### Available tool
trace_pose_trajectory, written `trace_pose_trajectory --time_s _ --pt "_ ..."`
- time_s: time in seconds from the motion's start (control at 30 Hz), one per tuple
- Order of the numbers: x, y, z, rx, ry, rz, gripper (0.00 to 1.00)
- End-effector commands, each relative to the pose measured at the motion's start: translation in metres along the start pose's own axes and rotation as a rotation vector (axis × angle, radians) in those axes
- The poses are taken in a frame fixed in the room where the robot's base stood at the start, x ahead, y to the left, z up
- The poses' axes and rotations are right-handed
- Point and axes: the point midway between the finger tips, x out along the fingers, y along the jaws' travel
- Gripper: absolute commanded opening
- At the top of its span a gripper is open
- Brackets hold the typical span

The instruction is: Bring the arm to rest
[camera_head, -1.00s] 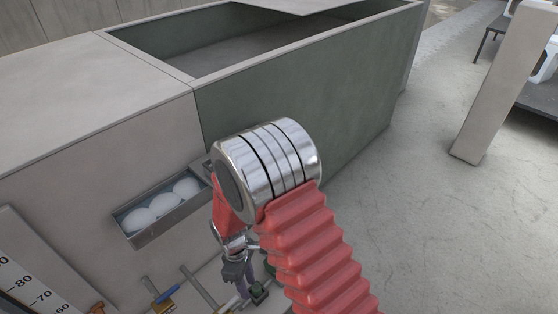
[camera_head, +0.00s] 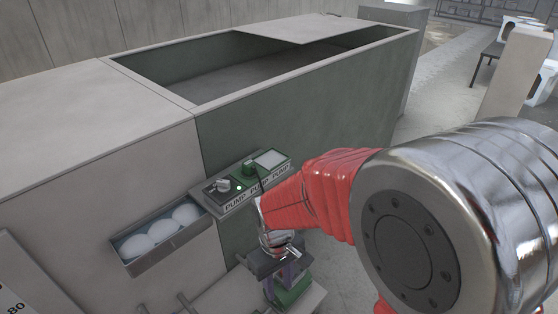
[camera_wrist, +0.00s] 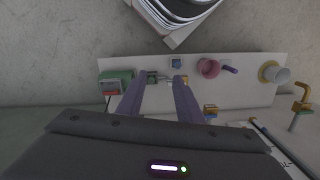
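My arm fills the right of the head view, its red sleeve and shiny joint close to the camera. My gripper (camera_head: 283,280) points down beside the green tank wall, below the pump panel, and is partly hidden there. In the wrist view its two purple fingers (camera_wrist: 164,80) stand apart with nothing held between them. Beyond them is a pale board (camera_wrist: 240,92) carrying small fittings.
The open tank (camera_head: 300,105) stands behind the arm. The PUMP panel (camera_head: 245,183) and a tray of white round things (camera_head: 160,236) are on its front. The board bears a green box (camera_wrist: 115,82), a pink ring (camera_wrist: 207,68) and a yellow flange (camera_wrist: 272,74).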

Motion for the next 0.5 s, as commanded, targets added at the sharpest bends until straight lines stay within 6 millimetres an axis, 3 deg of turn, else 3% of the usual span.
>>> trace_pose_trajectory --time_s 0.5 --pt "-0.071 0.028 0.056 0.262 0.12 0.014 0.33"
